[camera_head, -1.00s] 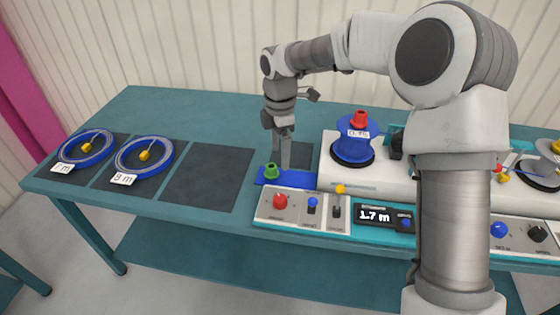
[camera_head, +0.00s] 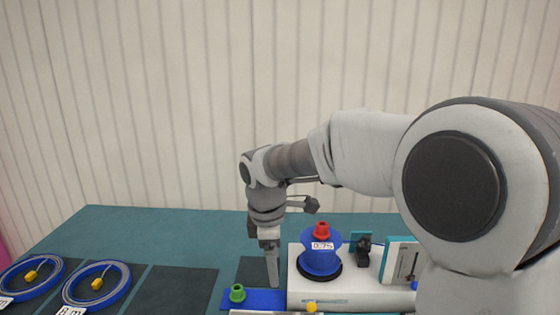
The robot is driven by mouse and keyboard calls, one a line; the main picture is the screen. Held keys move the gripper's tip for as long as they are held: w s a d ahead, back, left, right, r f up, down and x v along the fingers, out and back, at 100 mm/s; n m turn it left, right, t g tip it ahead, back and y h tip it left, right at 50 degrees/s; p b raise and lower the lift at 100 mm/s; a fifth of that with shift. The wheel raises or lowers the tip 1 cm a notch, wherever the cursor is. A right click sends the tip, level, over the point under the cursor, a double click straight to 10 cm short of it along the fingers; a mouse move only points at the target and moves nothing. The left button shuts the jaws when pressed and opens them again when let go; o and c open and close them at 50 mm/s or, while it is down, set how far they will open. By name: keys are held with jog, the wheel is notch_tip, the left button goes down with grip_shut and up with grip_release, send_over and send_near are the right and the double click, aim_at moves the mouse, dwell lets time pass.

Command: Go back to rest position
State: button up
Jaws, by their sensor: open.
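My gripper (camera_head: 272,276) points down over the teal table, just left of the white machine. It is open, with no object visible in it. Its fingers overlap in this view, so the gap between them is hard to see. My arm reaches in from the right and covers much of the right side.
A blue reel with a red knob and a "0.75" label (camera_head: 320,258) stands on the white machine (camera_head: 370,292). A green knob (camera_head: 237,293) sits on a blue plate (camera_head: 262,299). Two blue cable coils (camera_head: 127,277) (camera_head: 58,273) lie on dark mats at left. One mat (camera_head: 178,290) is bare.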

jog(key=s+d+r+m+t, duration=0.2)
jog(key=s+d+r+m, duration=0.5)
jog(key=s+d+m, duration=0.35)
jog(key=s+d+m+t, duration=0.1)
jog(key=s+d+m, duration=0.1)
jog(key=s+m, duration=0.2)
jog(key=s+d+f+m+t, duration=0.1)
jog(key=s+d+m, duration=0.2)
jog(key=s, duration=0.4)
jog(key=shift+m+y, duration=0.35)
jog(key=shift+y, duration=0.05)
jog(key=shift+s+d, duration=0.1)
jog(key=shift+d, duration=0.05)
